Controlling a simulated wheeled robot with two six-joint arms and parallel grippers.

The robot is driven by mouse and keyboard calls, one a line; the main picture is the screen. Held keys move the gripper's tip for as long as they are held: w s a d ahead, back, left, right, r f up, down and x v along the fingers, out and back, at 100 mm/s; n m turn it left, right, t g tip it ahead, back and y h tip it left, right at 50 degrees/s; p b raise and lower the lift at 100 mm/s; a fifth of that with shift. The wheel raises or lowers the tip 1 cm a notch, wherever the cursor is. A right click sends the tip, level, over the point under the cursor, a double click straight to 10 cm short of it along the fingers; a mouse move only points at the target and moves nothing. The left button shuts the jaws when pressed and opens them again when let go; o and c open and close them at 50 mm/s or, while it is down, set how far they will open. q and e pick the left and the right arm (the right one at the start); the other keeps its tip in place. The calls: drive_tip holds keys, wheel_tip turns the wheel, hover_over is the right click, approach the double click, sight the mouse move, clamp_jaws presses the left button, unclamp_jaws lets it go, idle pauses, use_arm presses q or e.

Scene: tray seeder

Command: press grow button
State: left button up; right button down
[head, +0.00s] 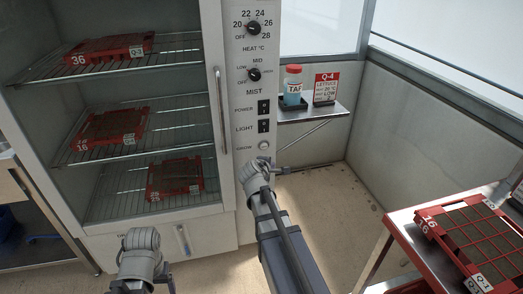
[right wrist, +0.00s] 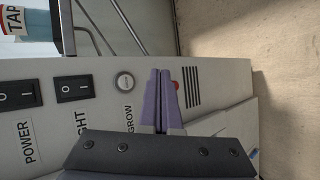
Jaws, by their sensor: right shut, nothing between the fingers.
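The grow button (head: 264,145) is a round pale button low on the cabinet's control strip, beside the GROW label. In the right wrist view the button (right wrist: 125,81) shows whole, with a grey ring, just left of my right fingertips. My right gripper (right wrist: 160,72) is shut and empty, its purple fingers together in front of the panel between the button and a red spot (right wrist: 175,86). I cannot tell whether the fingertips touch the panel. In the head view my right gripper (head: 277,170) is just below the button. Only part of my left arm shows; its gripper does not.
The light switch (right wrist: 78,88) and power switch (right wrist: 20,95) are beside the button. A small shelf (head: 318,117) bears a bottle and sign. A red tray (head: 440,259) lies on a bench at right.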

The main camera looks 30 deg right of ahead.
approach(265, 149)
drive_tip(key=shift+w+d+f, duration=0.3)
drive_tip(key=shift+d+f, duration=0.3)
drive_tip(key=shift+d, duration=0.05)
drive_tip(key=shift+w+d+f, duration=0.35)
drive_tip(key=shift+d+f, duration=0.2)
drive_tip(key=shift+d, duration=0.15)
drive_tip(key=shift+w+d+f, duration=0.3)
drive_tip(key=shift+d+f, duration=0.3)
drive_tip(key=shift+d, duration=0.05)
drive_tip(key=shift+w, duration=0.15)
idle(0.7)
drive_tip(key=shift+w+d, duration=0.1)
drive_tip(key=shift+w, duration=0.2)
drive_tip(key=shift+w+d, duration=0.1)
drive_tip(key=shift+w, duration=0.4)
idle(0.7)
drive_tip(key=shift+s, duration=0.2)
drive_tip(key=shift+s+a, duration=0.25)
drive_tip(key=shift+s, duration=0.5)
